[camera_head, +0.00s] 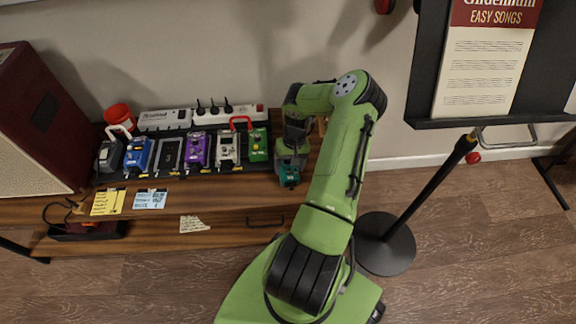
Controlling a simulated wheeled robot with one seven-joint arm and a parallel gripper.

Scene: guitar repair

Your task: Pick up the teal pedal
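The teal pedal (289,177) is a small box at the right end of the low wooden bench, just right of the pedal board. Only its front part shows. My gripper (291,162) points down right over it, and my wrist hides its back part. The fingers are too small and covered to tell whether they touch the pedal or are open or shut.
The black pedal board (172,172) with several coloured pedals stands left of my gripper, the green pedal (258,144) being nearest. A white power strip (190,117) lies behind. A music stand (386,243) stands to the right. A dark red amplifier (40,105) is far left.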

